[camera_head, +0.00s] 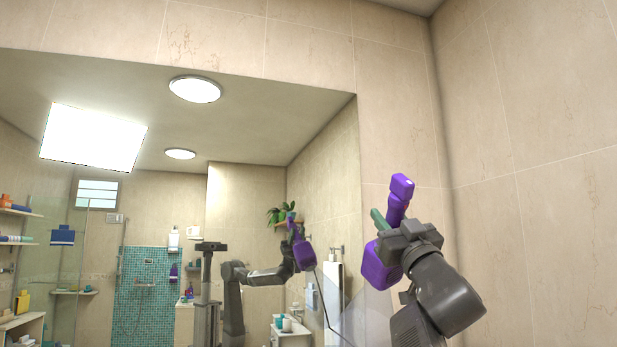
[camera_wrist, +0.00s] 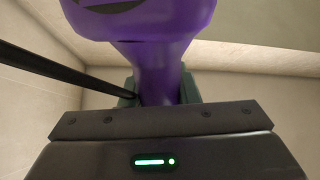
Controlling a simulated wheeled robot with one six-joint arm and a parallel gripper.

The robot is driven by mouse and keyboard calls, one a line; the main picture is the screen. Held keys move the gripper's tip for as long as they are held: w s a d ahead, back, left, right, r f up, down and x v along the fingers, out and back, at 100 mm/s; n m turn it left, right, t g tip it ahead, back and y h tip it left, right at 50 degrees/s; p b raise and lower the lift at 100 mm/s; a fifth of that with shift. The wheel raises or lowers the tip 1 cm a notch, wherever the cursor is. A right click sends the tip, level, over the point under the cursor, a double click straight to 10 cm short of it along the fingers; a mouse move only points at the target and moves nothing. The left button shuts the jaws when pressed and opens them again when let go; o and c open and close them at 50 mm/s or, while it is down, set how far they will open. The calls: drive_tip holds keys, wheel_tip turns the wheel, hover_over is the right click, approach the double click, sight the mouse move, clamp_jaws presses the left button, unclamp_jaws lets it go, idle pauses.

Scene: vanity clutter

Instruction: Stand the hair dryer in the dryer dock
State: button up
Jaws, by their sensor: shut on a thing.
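The purple hair dryer (camera_head: 376,268) is held up in the air in the right half of the head view. My gripper (camera_head: 390,225) is shut on it, with purple parts showing above and below the jaws. In the wrist view, the dryer's wide purple body (camera_wrist: 150,22) fills the top, and its narrower handle runs down between the greenish fingers of my gripper (camera_wrist: 160,92). A thin black bar or cord crosses from the left edge to the handle; I cannot tell which. I cannot make out the dryer dock in either view.
A large mirror (camera_head: 250,130) covers the left and middle of the head view. It reflects my arm, the dryer, shelves with bottles and a teal-tiled shower. A bare tiled wall (camera_head: 540,150) stands close on the right. No counter shows directly.

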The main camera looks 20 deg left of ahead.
drive_tip(key=s+a+r+n+g+p, duration=0.2)
drive_tip(key=s+a+g+p, duration=0.1)
drive_tip(key=a+g+p, duration=0.4)
drive_tip(key=s+a+r+n+g+p, duration=0.3)
drive_tip(key=s+a+g+p, duration=0.1)
drive_tip(key=a+g+p, duration=0.3)
drive_tip(key=a+g, duration=0.1)
drive_tip(key=g, duration=0.1)
drive_tip(key=shift+a+n+g+y+p, duration=0.2)
drive_tip(key=shift+n+g+y+p, duration=0.1)
drive_tip(key=shift+g, duration=0.1)
drive_tip(key=shift+f, duration=0.1)
idle(0.5)
